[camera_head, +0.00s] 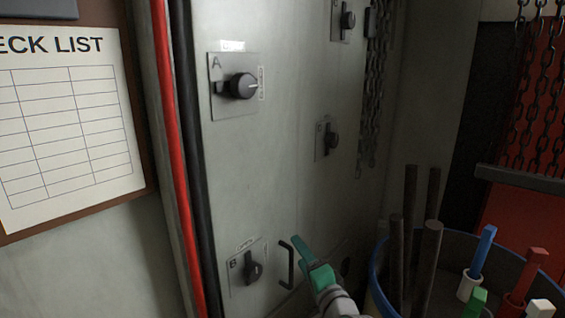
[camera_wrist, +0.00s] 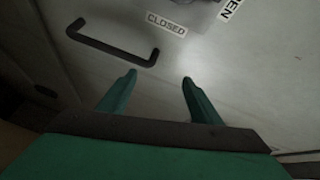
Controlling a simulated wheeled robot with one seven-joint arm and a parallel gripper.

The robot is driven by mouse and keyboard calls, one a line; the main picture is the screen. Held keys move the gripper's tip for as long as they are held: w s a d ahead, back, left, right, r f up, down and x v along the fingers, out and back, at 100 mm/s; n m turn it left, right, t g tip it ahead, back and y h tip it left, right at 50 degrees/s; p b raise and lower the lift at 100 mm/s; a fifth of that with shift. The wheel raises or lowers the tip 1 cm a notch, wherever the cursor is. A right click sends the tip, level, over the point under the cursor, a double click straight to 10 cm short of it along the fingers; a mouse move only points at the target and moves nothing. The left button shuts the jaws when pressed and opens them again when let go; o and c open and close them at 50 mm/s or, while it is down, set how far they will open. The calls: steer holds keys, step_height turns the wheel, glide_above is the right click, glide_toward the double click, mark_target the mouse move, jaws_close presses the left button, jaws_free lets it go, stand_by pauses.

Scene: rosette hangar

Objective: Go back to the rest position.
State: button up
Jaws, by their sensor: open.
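My gripper (camera_head: 305,258) is green and shows at the bottom centre of the head view, in front of a grey cabinet panel. In the wrist view its two green fingers (camera_wrist: 158,88) stand apart with nothing between them. A dark bar handle (camera_head: 287,263) on the panel is just left of my gripper; it also shows in the wrist view (camera_wrist: 112,45), beyond the left finger. Knob B (camera_head: 252,268) is farther left on its plate. A "CLOSED" label (camera_wrist: 166,25) lies ahead of the fingers; the knob above it is mostly cut off.
Knob A (camera_head: 242,86) is higher on the panel, with more knobs (camera_head: 331,140) to its right. A blue-rimmed drum (camera_head: 377,268) with dark rods (camera_head: 428,255) stands close right of my arm. Chains (camera_head: 375,90) hang behind. A checklist board (camera_head: 70,120) is at left.

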steer(key=s+f+n+h, duration=0.1)
steer(key=s+f+h, duration=0.2)
steer(key=s+f, duration=0.85)
steer(key=s+f+n+h, duration=0.1)
steer(key=s+f+h, duration=0.1)
steer(key=s+f, duration=0.95)
steer(key=s+a+f+n+g+h, duration=0.15)
steer(key=s+f+n, duration=0.4)
steer(key=s, duration=0.75)
steer(key=s+a+r+n, duration=0.1)
steer(key=s+a+n, duration=0.1)
steer(key=s, duration=0.5)
steer(key=s+a+r+n, duration=0.1)
steer(key=s+r, duration=0.1)
steer(key=s, duration=0.6)
steer(key=shift+s+a+n, duration=0.2)
steer(key=shift+a+n, duration=0.15)
steer(key=shift+w+t+y, duration=0.15)
steer(key=shift+t+y, duration=0.1)
